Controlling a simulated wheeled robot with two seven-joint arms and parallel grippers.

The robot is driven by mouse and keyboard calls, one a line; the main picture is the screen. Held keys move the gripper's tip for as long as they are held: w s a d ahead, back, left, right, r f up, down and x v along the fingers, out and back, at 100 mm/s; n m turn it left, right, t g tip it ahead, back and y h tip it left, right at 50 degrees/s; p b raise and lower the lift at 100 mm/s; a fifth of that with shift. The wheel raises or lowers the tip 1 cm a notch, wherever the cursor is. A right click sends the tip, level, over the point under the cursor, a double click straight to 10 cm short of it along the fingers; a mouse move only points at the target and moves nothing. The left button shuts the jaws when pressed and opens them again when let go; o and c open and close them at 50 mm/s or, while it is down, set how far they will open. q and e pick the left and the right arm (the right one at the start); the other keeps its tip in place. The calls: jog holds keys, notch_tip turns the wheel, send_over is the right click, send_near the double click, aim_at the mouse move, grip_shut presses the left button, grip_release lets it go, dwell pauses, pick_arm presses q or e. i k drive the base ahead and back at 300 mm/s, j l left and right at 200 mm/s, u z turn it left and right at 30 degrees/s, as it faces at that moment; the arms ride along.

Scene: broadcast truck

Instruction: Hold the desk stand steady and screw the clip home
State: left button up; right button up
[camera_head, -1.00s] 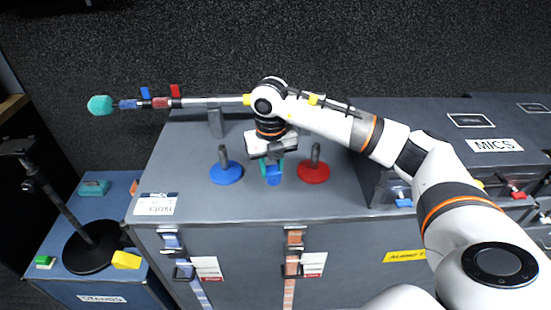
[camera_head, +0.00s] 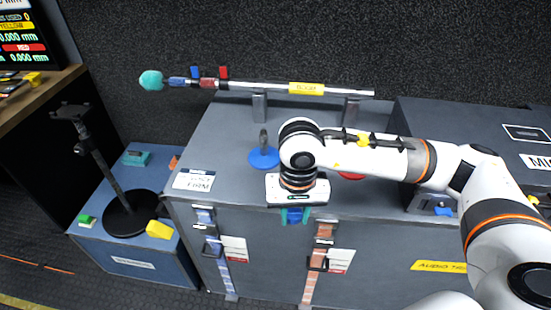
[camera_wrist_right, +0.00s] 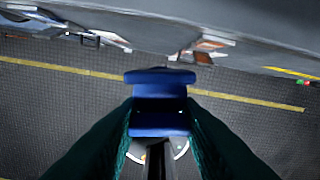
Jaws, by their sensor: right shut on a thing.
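My right gripper (camera_head: 296,216) is shut on a blue clip, and hangs at the front edge of the grey case. In the right wrist view the blue clip (camera_wrist_right: 160,103) sits between the two dark green fingers, with the floor below it. The blue desk stand (camera_head: 264,158), a round base with a dark upright post, stands on the case just left of my right arm. The red desk stand (camera_head: 351,177) is mostly hidden behind that arm. My left gripper is not in view.
A boom pole (camera_head: 255,87) with a teal tip lies across two supports (camera_head: 260,108) at the back of the case. A black stand (camera_head: 130,214) rises from a lower blue case at left, among small coloured blocks. A label card (camera_head: 194,180) lies at the front left.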

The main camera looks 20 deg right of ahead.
aim_at(263, 157)
jog(key=k+l, duration=0.1)
jog(key=l, duration=0.3)
jog(key=l+u, duration=0.1)
jog(key=l, duration=0.3)
jog(key=k+l, duration=0.2)
jog(key=l, duration=0.2)
jog(key=i+l+u, duration=0.05)
